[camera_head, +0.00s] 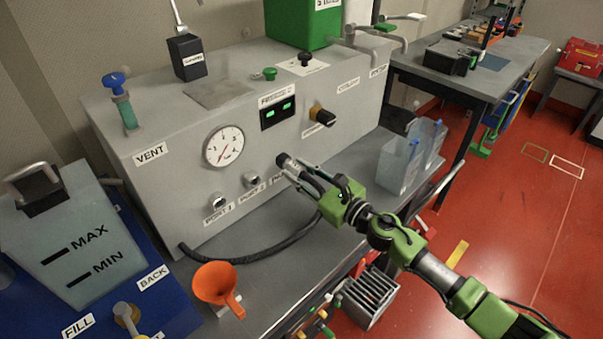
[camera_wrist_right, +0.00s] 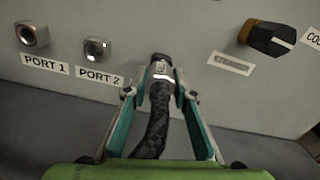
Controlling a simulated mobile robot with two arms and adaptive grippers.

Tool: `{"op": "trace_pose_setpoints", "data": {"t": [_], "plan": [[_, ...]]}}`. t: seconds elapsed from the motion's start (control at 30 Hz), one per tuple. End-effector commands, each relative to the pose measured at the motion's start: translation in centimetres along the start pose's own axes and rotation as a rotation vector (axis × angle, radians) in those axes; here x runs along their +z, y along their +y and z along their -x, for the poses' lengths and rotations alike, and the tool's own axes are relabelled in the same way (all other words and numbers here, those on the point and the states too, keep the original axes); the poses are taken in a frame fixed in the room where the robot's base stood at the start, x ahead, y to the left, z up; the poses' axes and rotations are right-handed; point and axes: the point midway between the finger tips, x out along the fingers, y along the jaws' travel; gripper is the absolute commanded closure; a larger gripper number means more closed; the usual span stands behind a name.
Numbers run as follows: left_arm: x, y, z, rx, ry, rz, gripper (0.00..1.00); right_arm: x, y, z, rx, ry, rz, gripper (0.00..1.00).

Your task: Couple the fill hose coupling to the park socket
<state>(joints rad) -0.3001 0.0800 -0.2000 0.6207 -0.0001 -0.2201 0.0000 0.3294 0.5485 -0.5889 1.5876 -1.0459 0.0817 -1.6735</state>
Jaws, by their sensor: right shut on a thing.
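My right gripper (camera_head: 303,174) is shut on the fill hose coupling (camera_head: 284,160), a dark cylindrical end with a metal band. In the right wrist view the coupling (camera_wrist_right: 161,70) sits between the two teal-lined fingers (camera_wrist_right: 160,95), its nose towards the grey panel. The black hose (camera_wrist_right: 152,135) runs back between the fingers. The coupling is right of PORT 2, in line with the row of ports. The park socket itself is hidden behind the coupling and gripper; its label is mostly covered. I cannot tell whether the coupling touches the socket. My left gripper is out of view.
The grey panel has PORT 1 (camera_head: 217,201), PORT 2 (camera_head: 250,181), a dial gauge (camera_head: 223,146) and a black-orange knob (camera_head: 321,116). The black hose (camera_head: 255,258) lies along the bench. An orange funnel (camera_head: 216,284) and clear containers (camera_head: 398,166) stand on either side.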

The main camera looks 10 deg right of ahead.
Motion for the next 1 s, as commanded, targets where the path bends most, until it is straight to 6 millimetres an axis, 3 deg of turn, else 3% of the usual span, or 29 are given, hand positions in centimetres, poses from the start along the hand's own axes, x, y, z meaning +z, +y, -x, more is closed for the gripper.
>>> {"op": "trace_pose_setpoints", "data": {"t": [0.03, 0.07, 0.1, 0.13, 0.57, 1.0], "plan": [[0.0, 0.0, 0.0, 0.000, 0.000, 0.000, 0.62, 0.1, 0.0, -0.1, -0.001, -0.002, 0.000, 1.00], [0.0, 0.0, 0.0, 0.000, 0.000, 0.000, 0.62, 0.1, -0.1, -0.1, -0.001, -0.001, 0.000, 0.70], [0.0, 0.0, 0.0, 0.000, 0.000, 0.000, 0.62, 0.1, -0.1, -0.1, -0.001, -0.001, 0.000, 0.60], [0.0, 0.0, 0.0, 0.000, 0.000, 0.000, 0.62, 0.1, -0.1, -0.1, -0.001, -0.001, 0.000, 0.56], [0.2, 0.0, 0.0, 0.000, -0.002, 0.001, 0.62, -0.1, 0.0, 0.6, -0.001, 0.002, 0.000, 0.56], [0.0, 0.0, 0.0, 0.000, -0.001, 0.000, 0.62, -0.2, 0.1, 8.4, 0.000, 0.002, -0.003, 0.56]]}}
